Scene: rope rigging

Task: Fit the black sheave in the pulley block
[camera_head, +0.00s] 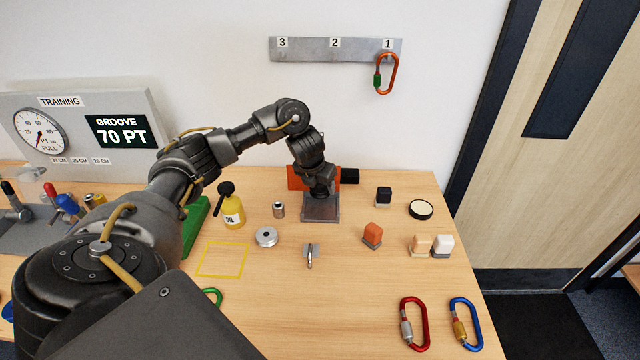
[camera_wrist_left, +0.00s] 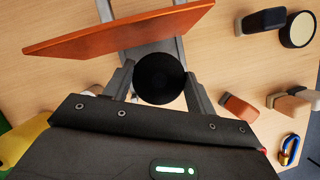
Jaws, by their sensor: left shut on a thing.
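The black sheave (camera_wrist_left: 160,77) shows round face toward me in the left wrist view. My left gripper (camera_wrist_left: 158,90) is shut on it, one finger on each side. In the head view my left gripper (camera_head: 319,190) points down over the pulley block's grey metal base (camera_head: 321,212), in front of an orange plate (camera_head: 296,179); the gripper hides the sheave there. The orange plate (camera_wrist_left: 120,30) crosses above the sheave in the wrist view, with grey metal behind it. I cannot tell whether the sheave touches the block. My right gripper is out of view.
A yellow oil bottle (camera_head: 233,208), a metal ring (camera_head: 266,237), a small metal cylinder (camera_head: 279,210) and a metal fitting (camera_head: 312,254) lie left and in front. An orange-topped brush (camera_head: 372,235) and a round tin (camera_head: 420,209) are right. Red (camera_head: 414,323) and blue (camera_head: 465,322) carabiners lie front right.

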